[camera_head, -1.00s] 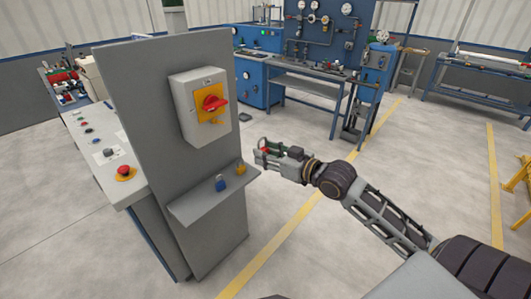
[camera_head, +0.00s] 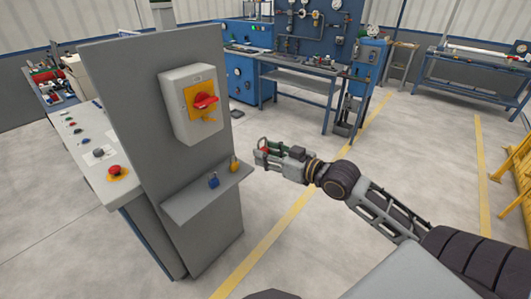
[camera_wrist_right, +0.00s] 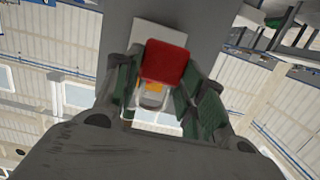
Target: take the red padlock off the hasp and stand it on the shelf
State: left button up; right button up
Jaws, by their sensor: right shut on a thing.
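My right gripper (camera_head: 262,150) is shut on the red padlock. In the head view only a small red patch of the padlock (camera_head: 264,149) shows between the fingers. In the right wrist view the red padlock (camera_wrist_right: 163,62) sits between the green finger pads, with its grey shackle toward the palm. The gripper is in the air just right of the shelf's right end, apart from it. The grey shelf (camera_head: 185,208) juts from the grey panel. The yellow hasp (camera_head: 209,119) hangs below the red switch handle, with no red padlock on it. My left gripper is out of view.
A blue padlock (camera_head: 213,182) and a yellow padlock (camera_head: 234,164) stand on the shelf. The switch box (camera_head: 191,128) is above it. Left of the panel (camera_head: 125,75) is a console (camera_head: 88,150) with buttons.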

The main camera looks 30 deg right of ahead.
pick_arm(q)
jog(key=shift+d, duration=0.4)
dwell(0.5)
